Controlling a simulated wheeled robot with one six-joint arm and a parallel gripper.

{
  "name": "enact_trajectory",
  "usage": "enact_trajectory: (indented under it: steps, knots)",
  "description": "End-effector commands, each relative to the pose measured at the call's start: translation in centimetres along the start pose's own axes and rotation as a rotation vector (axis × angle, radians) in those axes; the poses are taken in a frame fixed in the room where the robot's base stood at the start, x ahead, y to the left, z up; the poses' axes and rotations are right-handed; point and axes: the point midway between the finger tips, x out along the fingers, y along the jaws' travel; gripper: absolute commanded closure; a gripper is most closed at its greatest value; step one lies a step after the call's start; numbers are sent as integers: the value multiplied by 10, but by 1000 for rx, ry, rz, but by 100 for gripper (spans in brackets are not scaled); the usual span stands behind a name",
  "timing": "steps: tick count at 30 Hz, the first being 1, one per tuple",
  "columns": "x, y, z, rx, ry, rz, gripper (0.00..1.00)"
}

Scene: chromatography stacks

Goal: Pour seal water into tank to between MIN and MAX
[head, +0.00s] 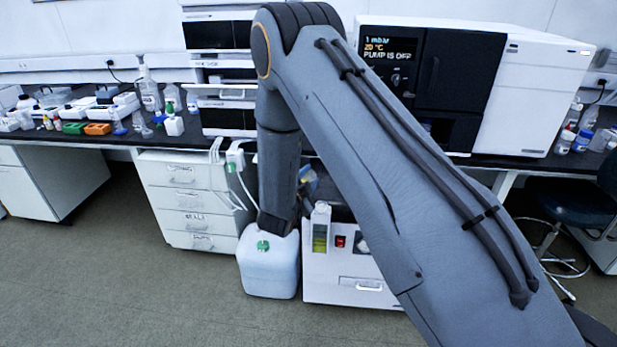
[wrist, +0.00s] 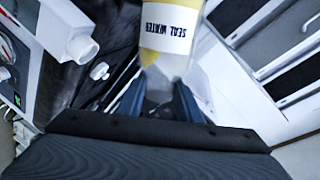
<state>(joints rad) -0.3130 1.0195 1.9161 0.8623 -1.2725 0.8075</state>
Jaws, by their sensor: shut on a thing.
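My gripper (wrist: 160,97) is shut on the seal water bottle (wrist: 168,62), a translucent bottle with a yellow band and a "SEAL WATER" label that reads upside down in the wrist view. The bottle's far end is cut off by the top edge. A white filler neck (wrist: 80,46) with an open-looking mouth is left of the bottle, apart from it. In the head view, the white pump unit (head: 317,283) has a sight glass (head: 320,238) with yellow-green colour; its MIN and MAX marks are too small to read. My arm mostly hides the gripper and bottle there.
A white canister (head: 268,275) with a green cap stands on the floor left of the pump unit. A drawer cabinet (head: 185,205) is further left. A stool (head: 560,207) is at right. Floor at front left is clear.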

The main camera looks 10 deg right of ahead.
Motion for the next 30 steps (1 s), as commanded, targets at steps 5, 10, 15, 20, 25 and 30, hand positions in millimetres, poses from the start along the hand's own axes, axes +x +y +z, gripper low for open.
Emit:
enact_trajectory:
  steps: [5, 10, 15, 20, 25, 30]
  knots:
    - [0, -1, 0, 3, 0, -2, 100]
    - [0, 0, 0, 8, -1, -2, 100]
    - [1, 5, 2, 64, -12, -2, 100]
    - [2, 7, 3, 99, -19, -2, 100]
    - [1, 7, 3, 101, -19, -2, 100]
    - [2, 8, 3, 105, -20, -2, 100]
